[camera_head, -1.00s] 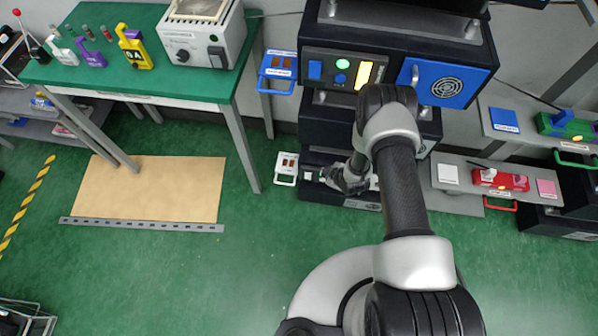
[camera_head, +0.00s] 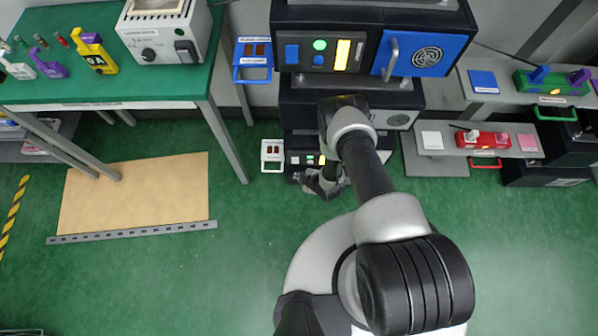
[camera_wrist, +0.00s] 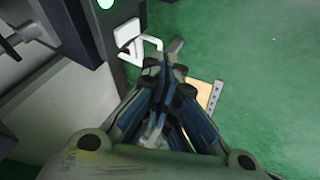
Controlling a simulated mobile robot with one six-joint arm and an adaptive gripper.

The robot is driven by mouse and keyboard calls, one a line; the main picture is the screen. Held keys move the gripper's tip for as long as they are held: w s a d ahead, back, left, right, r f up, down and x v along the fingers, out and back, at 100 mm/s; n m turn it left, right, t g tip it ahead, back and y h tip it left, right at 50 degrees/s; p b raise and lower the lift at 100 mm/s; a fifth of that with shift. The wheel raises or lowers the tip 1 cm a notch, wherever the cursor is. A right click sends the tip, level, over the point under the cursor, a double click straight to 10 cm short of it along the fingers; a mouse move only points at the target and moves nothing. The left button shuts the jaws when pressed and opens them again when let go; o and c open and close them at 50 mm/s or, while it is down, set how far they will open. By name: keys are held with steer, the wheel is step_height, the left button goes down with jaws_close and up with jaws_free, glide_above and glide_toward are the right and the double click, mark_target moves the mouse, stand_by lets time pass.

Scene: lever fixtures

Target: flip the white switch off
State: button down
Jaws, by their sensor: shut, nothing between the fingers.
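The white switch (camera_head: 294,160) is a small pale square at the left end of the panel on the low black cabinet in the head view. Whether the switch is tilted on or off is too small to tell. My gripper (camera_head: 302,177) is just below and in front of this panel, fingers shut and empty. In the wrist view my gripper (camera_wrist: 166,66) has its fingertips together near a white handle (camera_wrist: 150,47). The switch cannot be made out there; a green lamp (camera_wrist: 105,3) shows at the top.
A white-handled unit (camera_head: 272,154) juts out left of the low cabinet. Above is a blue-switch panel (camera_head: 318,56) with a blue door (camera_head: 428,53). A shelf with a red fixture (camera_head: 482,140) is at right. A green table (camera_head: 110,92) stands left. The floor in front is open.

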mark_target(295, 161)
steer(key=w+a+f+b, duration=0.3)
steer(key=w+f+b, duration=0.2)
steer(key=w+f, duration=0.2)
steer(key=shift+w+f+b, duration=0.3)
steer(key=shift+w+b, duration=0.1)
steer(key=shift+w, duration=0.05)
